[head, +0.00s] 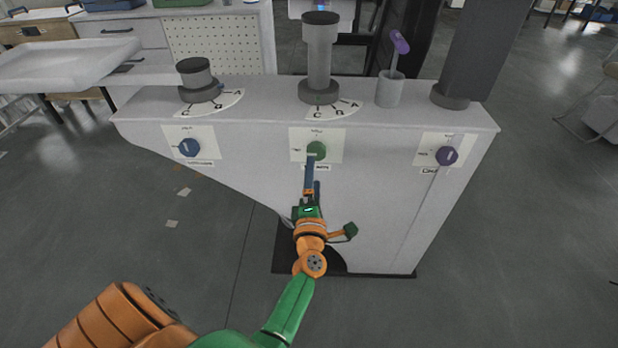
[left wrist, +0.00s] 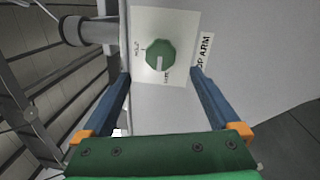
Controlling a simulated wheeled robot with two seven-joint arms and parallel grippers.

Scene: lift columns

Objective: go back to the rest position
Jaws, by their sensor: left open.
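My left gripper (head: 312,172) is at the front face of the grey console (head: 270,190), just below and in front of the green knob (head: 317,149). In the left wrist view its two blue fingers (left wrist: 160,88) are spread apart, with nothing between them. The green knob (left wrist: 160,55) sits on its white label plate, beyond the fingertips, with its pale pointer mark toward the lower edge of that picture. I cannot tell whether a fingertip touches the plate. My right gripper is not in view.
A blue knob (head: 189,147) and a purple knob (head: 447,156) are on the same face. On top stand a short column (head: 196,72), a tall column (head: 320,55) and a cup (head: 390,90) holding a purple-headed tool (head: 399,43). Floor at left is mostly clear.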

